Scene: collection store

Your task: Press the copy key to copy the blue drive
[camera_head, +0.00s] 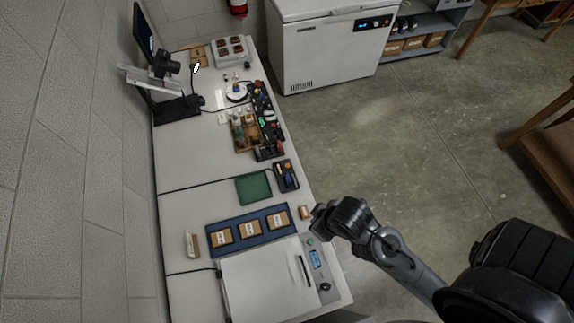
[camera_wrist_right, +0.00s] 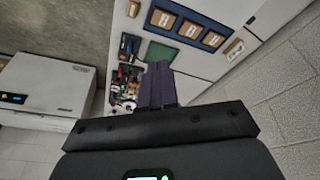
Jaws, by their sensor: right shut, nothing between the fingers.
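A small dark device (camera_head: 286,176) with a blue piece and an orange-yellow piece on it stands at the table's right edge, beside a green mat (camera_head: 254,187). It looks like the drive copier, but its key is too small to make out. It also shows in the right wrist view (camera_wrist_right: 129,46). My right gripper (camera_head: 318,217) is over the table's right edge, nearer than the device and apart from it. Its fingers (camera_wrist_right: 158,72) are shut and empty in the right wrist view. My left gripper is not in view.
A white machine (camera_head: 262,287) with a small screen stands at the near end. A blue tray (camera_head: 240,246) holds three labelled boxes. A wooden tray (camera_head: 247,137) and small tools crowd the table's middle. A white freezer (camera_head: 325,50) stands on the floor beyond.

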